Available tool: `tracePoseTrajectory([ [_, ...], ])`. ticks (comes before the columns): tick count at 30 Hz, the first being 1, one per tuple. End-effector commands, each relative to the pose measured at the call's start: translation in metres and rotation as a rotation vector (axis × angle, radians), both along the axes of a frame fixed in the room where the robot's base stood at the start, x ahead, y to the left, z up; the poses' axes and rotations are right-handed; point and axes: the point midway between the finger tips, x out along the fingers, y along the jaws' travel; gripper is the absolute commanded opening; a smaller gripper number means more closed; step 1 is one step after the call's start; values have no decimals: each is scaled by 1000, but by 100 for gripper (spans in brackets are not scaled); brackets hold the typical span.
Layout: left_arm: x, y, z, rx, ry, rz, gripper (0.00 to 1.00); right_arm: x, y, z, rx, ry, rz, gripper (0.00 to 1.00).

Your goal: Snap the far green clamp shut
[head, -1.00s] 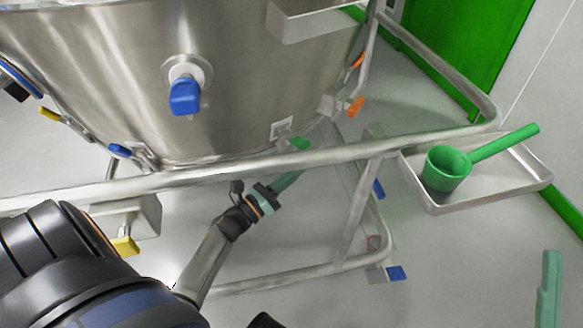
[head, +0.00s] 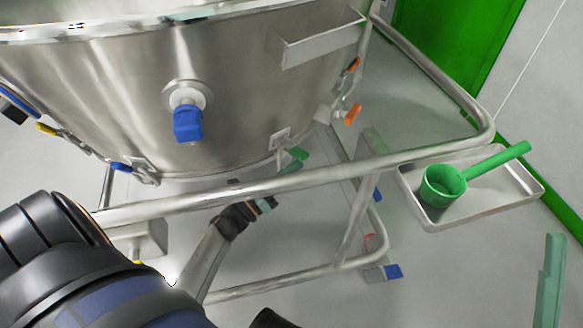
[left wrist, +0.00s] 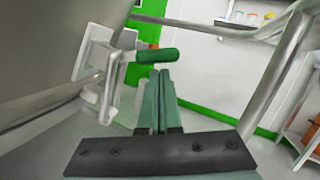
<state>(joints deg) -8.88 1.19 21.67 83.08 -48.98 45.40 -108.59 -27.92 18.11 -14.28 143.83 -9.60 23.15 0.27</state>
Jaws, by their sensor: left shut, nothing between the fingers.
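The green clamp (head: 298,154) is on the lower wall of the steel vessel, below a small square bracket (head: 280,138). Its green handle also shows in the left wrist view (left wrist: 158,55), sticking out sideways from its metal bracket. My left gripper (head: 287,168) reaches under the frame rail and is just below the handle; the rail hides part of it. In the left wrist view its green fingers (left wrist: 160,78) are shut and empty, with tips close under the handle. I cannot tell whether they touch it. My right gripper (head: 550,280) shows only partly at the right edge.
A tubular steel rail (head: 380,165) runs around the vessel (head: 110,95), close to my left arm. Orange (head: 352,114) and blue (head: 121,168) clamps sit along the vessel. A tray (head: 515,185) with a green scoop (head: 442,185) is at right.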

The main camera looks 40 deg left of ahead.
Motion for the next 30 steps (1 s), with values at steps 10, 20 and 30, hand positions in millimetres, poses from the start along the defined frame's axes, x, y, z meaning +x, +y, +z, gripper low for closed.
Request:
tracePoseTrajectory([
  [10,0,-1,5,-55,19,0,0,0,-1,8,3,-4,0,52],
  [20,0,-1,9,-106,34,0,0,-1,-1,15,-1,-12,-5,52],
  [30,0,-1,21,-219,70,-1,0,-1,-2,34,-10,-29,-23,52],
])
